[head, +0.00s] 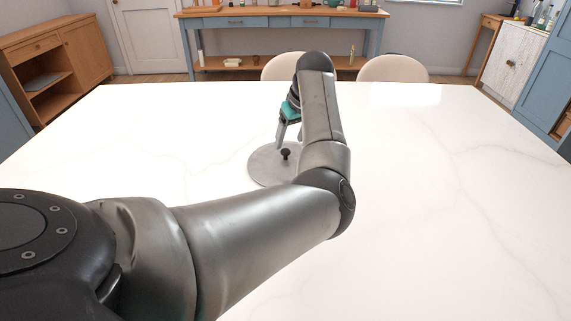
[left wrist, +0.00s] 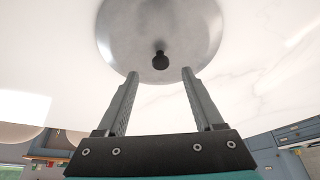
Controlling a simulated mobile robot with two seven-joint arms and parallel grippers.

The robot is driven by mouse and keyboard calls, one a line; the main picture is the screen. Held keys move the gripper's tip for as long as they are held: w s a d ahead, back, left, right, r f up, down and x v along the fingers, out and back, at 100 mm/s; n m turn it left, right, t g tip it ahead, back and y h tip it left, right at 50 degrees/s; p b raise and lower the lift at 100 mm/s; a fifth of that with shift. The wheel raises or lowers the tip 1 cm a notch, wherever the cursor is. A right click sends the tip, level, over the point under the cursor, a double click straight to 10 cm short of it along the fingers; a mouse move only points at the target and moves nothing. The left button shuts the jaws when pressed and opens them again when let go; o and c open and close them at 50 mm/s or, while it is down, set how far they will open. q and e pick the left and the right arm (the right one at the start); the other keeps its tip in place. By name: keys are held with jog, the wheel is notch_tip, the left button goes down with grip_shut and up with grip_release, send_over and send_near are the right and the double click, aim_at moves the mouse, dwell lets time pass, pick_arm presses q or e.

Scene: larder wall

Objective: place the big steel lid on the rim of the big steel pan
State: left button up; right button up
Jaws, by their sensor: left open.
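The big steel lid (head: 264,168) is a round grey disc with a black knob (head: 286,154), lying flat at the middle of the white table. My forearm hides part of its right side. My left gripper (head: 289,143) is open and empty, just above and behind the knob. In the left wrist view the lid (left wrist: 126,38) is ahead of the gripper (left wrist: 160,74), and the knob (left wrist: 160,60) lines up with the gap between the fingertips, not gripped. I cannot make out the big steel pan in either view. My right gripper is not in view.
The white marble table (head: 440,200) is clear around the lid, with open room to the right and left. Two pale chairs (head: 393,69) stand at its far edge. A blue and wood sideboard (head: 280,22) is well behind.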

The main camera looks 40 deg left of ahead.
aim_at(287, 151)
pick_arm(q)
jog(key=b+x, duration=0.1)
jog(key=x, duration=0.4)
jog(key=shift+s+d, duration=0.15)
grip_shut()
dwell(0.4)
dwell(0.8)
